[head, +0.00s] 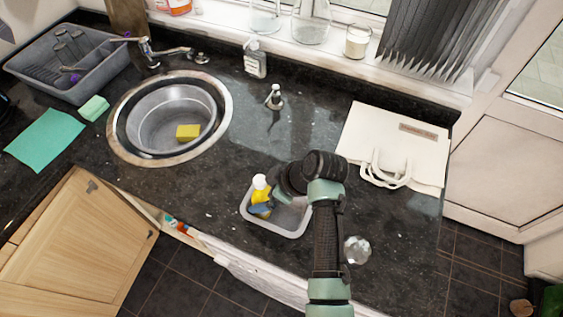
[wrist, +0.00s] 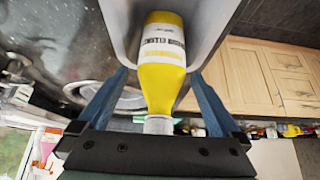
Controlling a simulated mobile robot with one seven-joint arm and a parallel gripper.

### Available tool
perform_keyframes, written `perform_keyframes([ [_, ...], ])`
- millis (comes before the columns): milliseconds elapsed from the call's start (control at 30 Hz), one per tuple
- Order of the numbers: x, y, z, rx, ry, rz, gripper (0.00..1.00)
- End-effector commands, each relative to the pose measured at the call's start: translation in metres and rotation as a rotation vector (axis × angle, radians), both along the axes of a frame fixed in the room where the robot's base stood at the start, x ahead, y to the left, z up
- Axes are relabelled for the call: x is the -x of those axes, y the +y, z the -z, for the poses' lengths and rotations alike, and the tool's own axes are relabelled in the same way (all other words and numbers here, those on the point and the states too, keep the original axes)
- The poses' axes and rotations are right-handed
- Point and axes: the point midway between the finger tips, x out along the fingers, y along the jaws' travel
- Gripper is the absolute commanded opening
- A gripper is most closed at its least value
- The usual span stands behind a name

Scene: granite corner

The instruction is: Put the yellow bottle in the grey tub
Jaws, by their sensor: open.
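The grey tub (head: 291,220) sits on the dark counter near its front edge. The yellow bottle (head: 261,192) with its white cap stands inside the tub, at its left side. My gripper (head: 266,205) reaches in from the right at the bottle. In the wrist view, the open fingers of my gripper (wrist: 160,75) lie on either side of the bottle (wrist: 162,88), with gaps showing between it and them. The bottle's capped end points towards my palm, and the tub's wall (wrist: 209,22) shows around its far end. The bottle's base is hidden in the head view.
A round sink (head: 170,113) with a yellow sponge is to the left. A soap dispenser (head: 274,97) stands behind the tub, and a cream bag (head: 395,148) lies to the right. A clear glass (head: 357,250) is close to my arm, right of the tub.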

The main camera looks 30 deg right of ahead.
Motion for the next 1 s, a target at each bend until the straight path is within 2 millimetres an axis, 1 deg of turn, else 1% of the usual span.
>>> perform_keyframes([
  [300, 0.028, -0.025, -0.056, 0.004, -0.007, 0.005, 1.0],
  [500, 0.043, -0.036, -0.086, 0.002, -0.005, 0.003, 1.0],
  [667, 0.049, -0.039, -0.097, 0.001, -0.002, 0.002, 1.0],
  [867, 0.05, -0.04, -0.099, 0.001, -0.002, 0.001, 1.0],
  [967, 0.048, -0.04, -0.101, 0.006, -0.009, 0.006, 1.0],
  [1000, 0.042, -0.04, -0.106, 0.019, -0.023, 0.018, 1.0],
])
